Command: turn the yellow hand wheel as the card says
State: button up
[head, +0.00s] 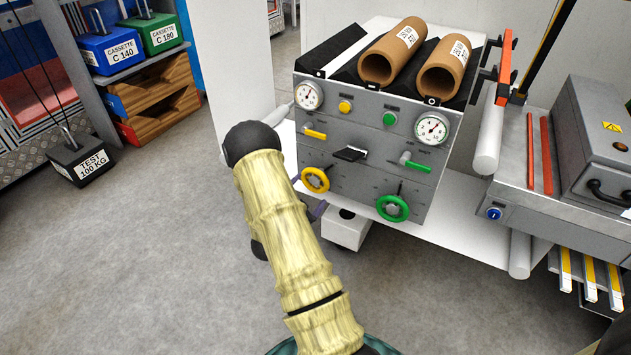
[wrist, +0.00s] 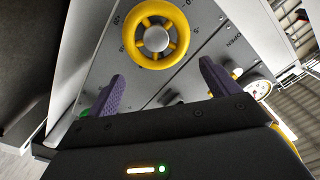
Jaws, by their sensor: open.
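The yellow hand wheel (head: 315,180) is on the lower left of the grey control panel's front. It also shows in the wrist view (wrist: 156,38), a yellow ring with spokes and a grey hub, with small marks on the panel around it. My gripper (wrist: 158,85) is open and empty, its two purple fingers apart. The wheel shows ahead of the fingers, between their lines, and no contact is visible. In the head view my arm hides most of the gripper; a bit of purple finger (head: 318,209) shows just below the wheel. I see no readable card.
A green hand wheel (head: 392,208) sits right of the yellow one. Above are a yellow lever (head: 314,134), a black handle (head: 349,153), a green lever (head: 415,165) and two gauges. Cardboard tubes (head: 392,52) lie on top. A test weight (head: 80,163) stands left; the floor between is clear.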

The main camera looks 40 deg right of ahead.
jog(key=p+v, duration=0.1)
jog(key=v, duration=0.8)
jog(key=shift+s+a, duration=0.15)
jog(key=shift+a, duration=0.2)
jog(key=w+a+r+n+t+y, duration=0.2)
jog(key=w+a+r+n+y, duration=0.1)
jog(key=w+a+n+y, duration=0.4)
jog(key=s+a+r+n+y, duration=0.3)
jog(key=a+r+n+y, duration=0.1)
jog(key=a+y, duration=0.3)
jog(key=s+a+r+n+g+y+p, duration=0.1)
jog(key=s+a+r+n+g, duration=0.2)
jog(key=s+n, duration=0.35)
jog(key=s+a+r+n+g+y, duration=0.2)
jog(key=s+r+n+g, duration=0.15)
jog(key=s, duration=0.65)
jog(key=w+p+v, duration=0.3)
jog(key=p+v, duration=1.4)
jog(key=w+a+r+p+v, duration=0.1)
jog(key=w+p+v, duration=0.3)
jog(key=p+v, duration=1.3)
jog(key=shift+w+r+p, duration=0.25)
jog(key=shift+r+p, duration=0.3)
jog(key=shift+p, duration=0.05)
